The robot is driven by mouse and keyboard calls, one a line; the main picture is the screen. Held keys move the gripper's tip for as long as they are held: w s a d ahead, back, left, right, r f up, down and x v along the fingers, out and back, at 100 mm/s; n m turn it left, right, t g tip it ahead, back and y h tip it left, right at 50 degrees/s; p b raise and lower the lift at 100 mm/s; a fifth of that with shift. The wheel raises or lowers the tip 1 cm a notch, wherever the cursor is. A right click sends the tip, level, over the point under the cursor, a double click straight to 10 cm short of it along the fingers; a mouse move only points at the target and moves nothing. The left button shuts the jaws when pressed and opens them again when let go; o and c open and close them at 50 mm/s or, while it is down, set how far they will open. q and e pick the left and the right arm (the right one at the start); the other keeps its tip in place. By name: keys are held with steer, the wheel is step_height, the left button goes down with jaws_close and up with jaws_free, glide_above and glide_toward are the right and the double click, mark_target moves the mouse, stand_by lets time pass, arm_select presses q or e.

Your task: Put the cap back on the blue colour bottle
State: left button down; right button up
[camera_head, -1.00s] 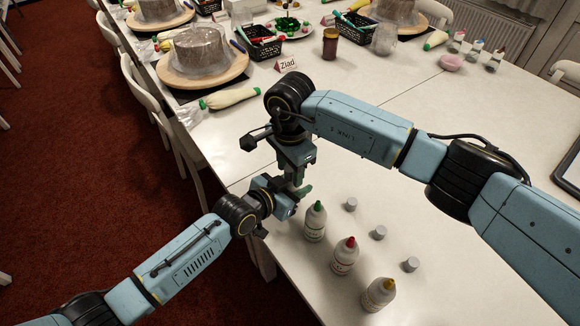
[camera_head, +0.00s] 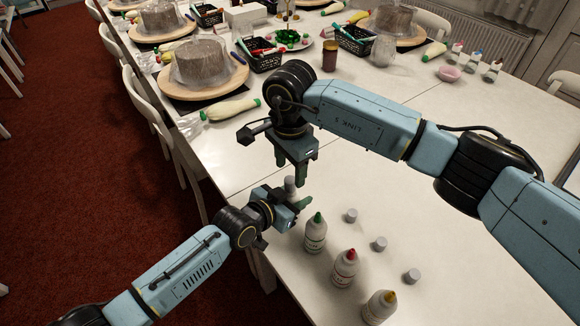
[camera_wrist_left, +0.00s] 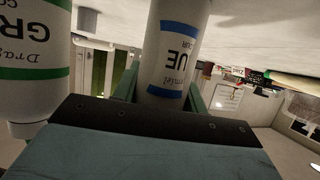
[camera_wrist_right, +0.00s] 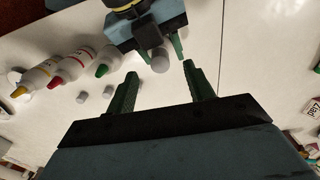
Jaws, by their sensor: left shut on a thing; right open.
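My left gripper (camera_head: 294,199) is shut on the blue colour bottle (camera_wrist_left: 173,60), whose label with blue bands shows in the left wrist view. In the head view the bottle is mostly hidden by the gripper. A grey cap (camera_wrist_right: 160,61) sits on top of the held bottle, as far as the right wrist view shows; it also shows in the head view (camera_head: 290,183). How firmly it is seated I cannot tell. My right gripper (camera_head: 291,168) is open and empty just above the capped bottle, its fingers apart from the cap.
Green-tipped (camera_head: 316,236), red-tipped (camera_head: 345,268) and yellow-tipped (camera_head: 379,307) bottles stand uncapped near the left gripper. Three loose grey caps (camera_head: 351,215) lie beside them. The table (camera_head: 440,215) is clear to the right. Cake turntables (camera_head: 204,90) and baskets stand farther back.

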steer(key=shift+o, duration=1.4)
steer(key=shift+r, duration=0.1)
step_height(320, 180, up, 12)
arm_select(q)
steer(key=c, duration=0.7)
jaws_free()
steer(key=p+v, duration=0.3)
steer(key=v, duration=1)
arm_select(e)
step_height(320, 180, up, 3)
steer(key=shift+f, duration=0.2)
arm_select(q)
steer(key=shift+a+r, duration=0.1)
